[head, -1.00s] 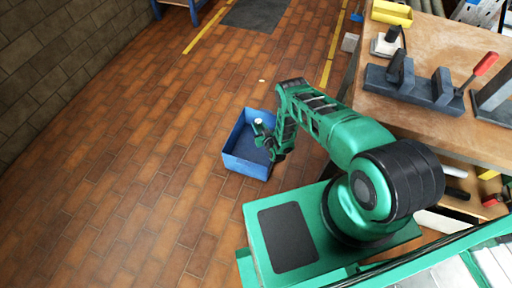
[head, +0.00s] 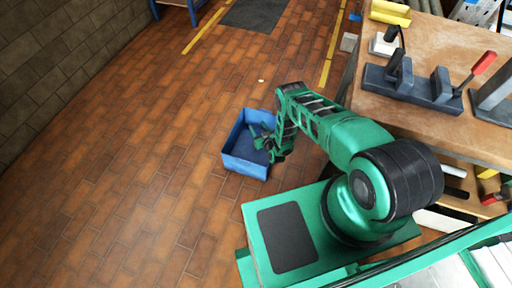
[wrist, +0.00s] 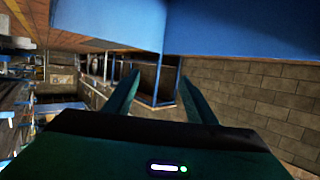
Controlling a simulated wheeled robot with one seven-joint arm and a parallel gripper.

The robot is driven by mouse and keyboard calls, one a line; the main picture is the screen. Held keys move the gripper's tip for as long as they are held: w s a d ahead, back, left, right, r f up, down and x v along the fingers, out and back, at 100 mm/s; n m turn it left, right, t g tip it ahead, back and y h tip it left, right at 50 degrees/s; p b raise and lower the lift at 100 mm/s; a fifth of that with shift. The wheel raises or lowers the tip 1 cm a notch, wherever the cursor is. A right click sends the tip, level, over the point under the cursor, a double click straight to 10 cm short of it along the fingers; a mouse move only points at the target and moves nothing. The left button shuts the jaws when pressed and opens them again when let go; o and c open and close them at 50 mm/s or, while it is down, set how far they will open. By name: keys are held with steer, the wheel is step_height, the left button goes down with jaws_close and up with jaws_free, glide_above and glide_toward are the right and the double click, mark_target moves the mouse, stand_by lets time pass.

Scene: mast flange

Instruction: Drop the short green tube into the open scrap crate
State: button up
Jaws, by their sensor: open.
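The open blue scrap crate (head: 243,167) stands on the brick floor, left of my base in the head view. My gripper (head: 259,137) is over the crate's opening, with its fingers apart. In the wrist view my gripper (wrist: 158,90) is open with nothing between the fingers. Large blue surfaces (wrist: 240,30), which look like the crate's walls, fill the top of that view. I cannot make out the short green tube in either current view. Part of the crate's inside is hidden behind my gripper and arm.
The workbench (head: 436,123) is at the right, with a dark clamp fixture (head: 410,88), a red-handled tool (head: 484,63) and a yellow bin (head: 391,13). A small pale object (head: 261,81) lies on the floor beyond the crate. The floor left of the crate is clear.

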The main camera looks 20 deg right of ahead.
steer(key=v, duration=1)
steer(key=shift+s, duration=0.2)
steer(key=shift+r, duration=0.1)
